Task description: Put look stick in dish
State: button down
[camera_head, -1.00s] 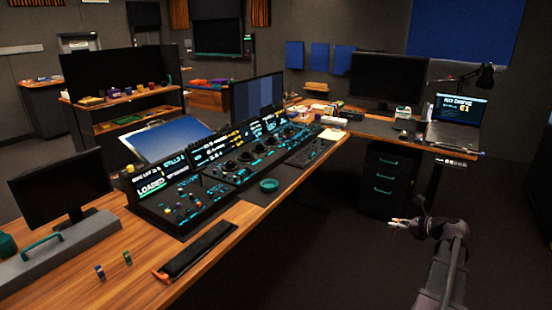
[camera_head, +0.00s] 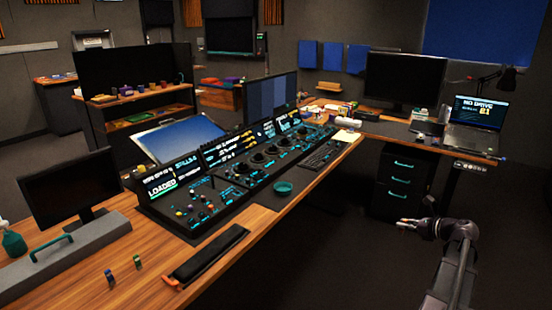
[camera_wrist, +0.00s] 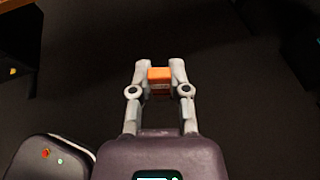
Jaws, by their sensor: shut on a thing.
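My gripper (camera_wrist: 159,76) is shut on a small orange block-like thing, the look stick (camera_wrist: 159,74), in the wrist view. Dark floor lies below it. In the head view my gripper (camera_head: 401,222) is at the lower right, over the floor and to the right of the desk. The held thing is too small there to make out well. The dish (camera_head: 283,188) is a small, round teal dish on the desk, near its front edge, in front of the control panel. It is well to the left of my gripper and apart from it.
The long wooden desk (camera_head: 75,275) carries the control panel (camera_head: 225,175), a black wrist pad (camera_head: 208,254) and two small upright pieces. A drawer cabinet (camera_head: 400,185) stands under the back desk. The floor between my arm and the desk is clear.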

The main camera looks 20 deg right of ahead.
aim_at(283, 189)
jog(key=i, duration=0.85)
jog(key=z, duration=0.05)
